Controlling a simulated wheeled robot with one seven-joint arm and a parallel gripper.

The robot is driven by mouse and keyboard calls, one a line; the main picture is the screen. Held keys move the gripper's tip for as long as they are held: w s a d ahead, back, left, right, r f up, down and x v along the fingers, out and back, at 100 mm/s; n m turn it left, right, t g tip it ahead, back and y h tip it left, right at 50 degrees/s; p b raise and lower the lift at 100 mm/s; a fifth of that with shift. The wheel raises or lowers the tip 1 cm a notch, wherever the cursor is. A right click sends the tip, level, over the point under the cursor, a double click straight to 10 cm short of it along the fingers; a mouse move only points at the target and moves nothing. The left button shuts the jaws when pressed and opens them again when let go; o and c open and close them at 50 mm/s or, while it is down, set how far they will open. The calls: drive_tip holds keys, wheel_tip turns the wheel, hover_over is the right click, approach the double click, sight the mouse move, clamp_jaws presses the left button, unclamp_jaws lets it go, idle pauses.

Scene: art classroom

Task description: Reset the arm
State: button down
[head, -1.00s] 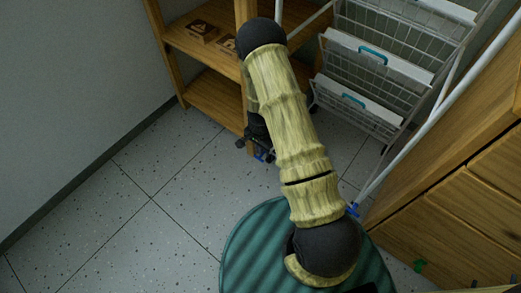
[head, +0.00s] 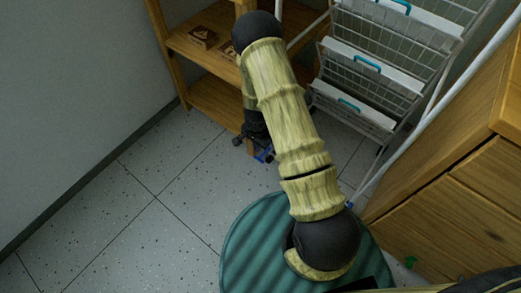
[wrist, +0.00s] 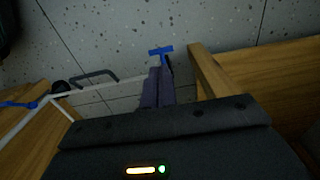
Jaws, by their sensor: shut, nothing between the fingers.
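My gripper (head: 264,156) hangs low at the far end of my arm, beside the front post of the wooden shelf in the head view. My pale, bamboo-like arm hides part of it. In the wrist view my gripper (wrist: 161,62) shows its dark fingers together with blue at the tips, shut and empty. It points down over the speckled floor (wrist: 130,25), close to a wooden post (wrist: 208,72).
A wooden shelf (head: 215,95) with small boxes (head: 202,38) stands at the back. A white wire rack (head: 360,85) on wheels is right of it. A wooden drawer cabinet (head: 440,215) fills the right side. Open floor (head: 130,225) lies to the left.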

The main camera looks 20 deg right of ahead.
drive_tip(key=shift+s+a+r+p, duration=0.15)
drive_tip(key=shift+r+p, duration=0.2)
drive_tip(key=shift+r, duration=0.25)
drive_tip(key=s+d+r+n+t+p, duration=0.1)
drive_tip(key=s+r+n+p, duration=0.25)
drive_tip(key=r, duration=1.05)
drive_tip(key=s+r+n+t+p, duration=0.15)
drive_tip(key=s+r+n, duration=0.3)
drive_tip(key=r, duration=0.85)
drive_tip(key=s+d+r+n+p, duration=0.1)
drive_tip(key=s+r+n+p, duration=0.3)
drive_tip(key=r, duration=1)
wheel_tip(320, 180, up, 38)
drive_tip(key=s+m+p, duration=0.1)
drive_tip(key=p, duration=3.6)
drive_tip(key=shift+a+f+p, duration=0.15)
drive_tip(key=shift+f+p, duration=0.05)
drive_tip(key=shift+p, duration=0.15)
